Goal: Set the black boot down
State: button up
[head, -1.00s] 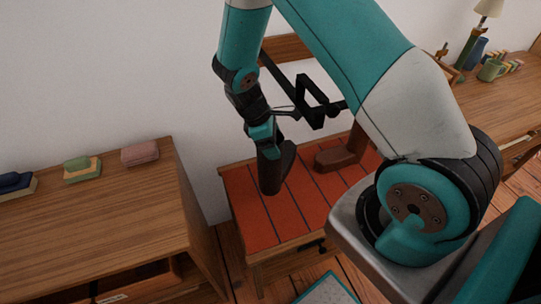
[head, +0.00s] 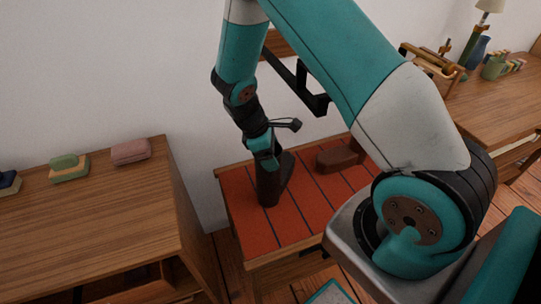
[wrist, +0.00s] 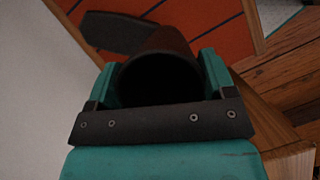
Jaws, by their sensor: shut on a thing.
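The black boot (head: 270,186) is held upright by its shaft in my gripper (head: 264,150), over the left part of the red slatted bench top (head: 238,210). Its sole is at or just above the surface; I cannot tell whether it touches. In the wrist view, the boot (wrist: 160,75) is between the teal jaws of my gripper (wrist: 158,80), and its dark opening faces the camera. Its toe (wrist: 115,32) points up and left there. A brown boot (head: 340,158) stands on the bench to the right, partly hidden by my arm.
A wooden desk (head: 500,100) with a lamp and a green mug (head: 494,67) is at right. A white wall is behind the bench. Bench top in front of the boot is free.

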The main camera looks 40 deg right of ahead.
jog(key=shift+f, duration=0.15)
jog(key=o, duration=1.5)
jog(key=shift+c, duration=0.2)
jog(key=v, duration=1.2)
jog(key=s+a+r+m+t+y, duration=0.1)
jog(key=s+a+r+y, duration=0.3)
jog(key=s+a+r, duration=0.3)
jog(key=s+a+r+m+t+y, duration=0.1)
jog(key=s+a+r+m+y, duration=0.1)
jog(key=s+a+r, duration=0.6)
jog(key=s+r+y, duration=0.1)
jog(key=s+r, duration=0.1)
jog(key=s, duration=0.5)
jog(key=shift+a+t+y, duration=0.3)
jog(key=shift+t+y, duration=0.1)
jog(key=shift+s+r, duration=0.1)
jog(key=shift+s, duration=0.05)
